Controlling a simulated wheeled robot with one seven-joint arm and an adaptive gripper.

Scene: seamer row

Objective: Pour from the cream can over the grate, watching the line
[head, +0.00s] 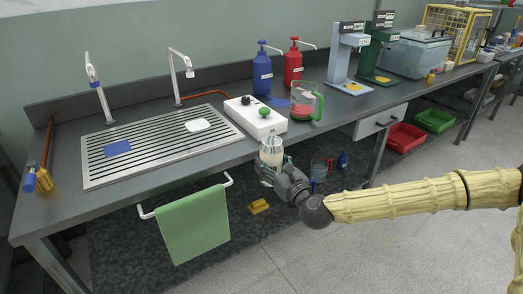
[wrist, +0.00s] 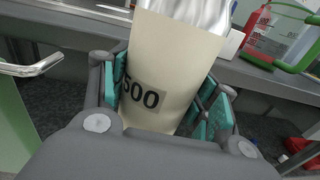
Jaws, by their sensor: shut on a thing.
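My gripper (head: 271,173) is shut on the cream can (head: 271,158). In the wrist view the cream can (wrist: 172,60) is a pale cream cylinder with a silvery upper part and a label reading 500, upright or nearly so between the teal finger pads. The can is in front of the counter's front edge, below the white box. The grate (head: 160,145) is a slatted metal drain panel set in the counter, to the left of and behind the can. A blue cloth (head: 117,149) and a white pad (head: 198,125) lie on it. The can's contents and any line are hidden.
A white box with a black and a green knob (head: 256,117) stands right of the grate. A measuring jug with red liquid (head: 306,103) is beside it. Two taps (head: 181,64) rise behind the grate. A green towel (head: 194,222) hangs from the front rail.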

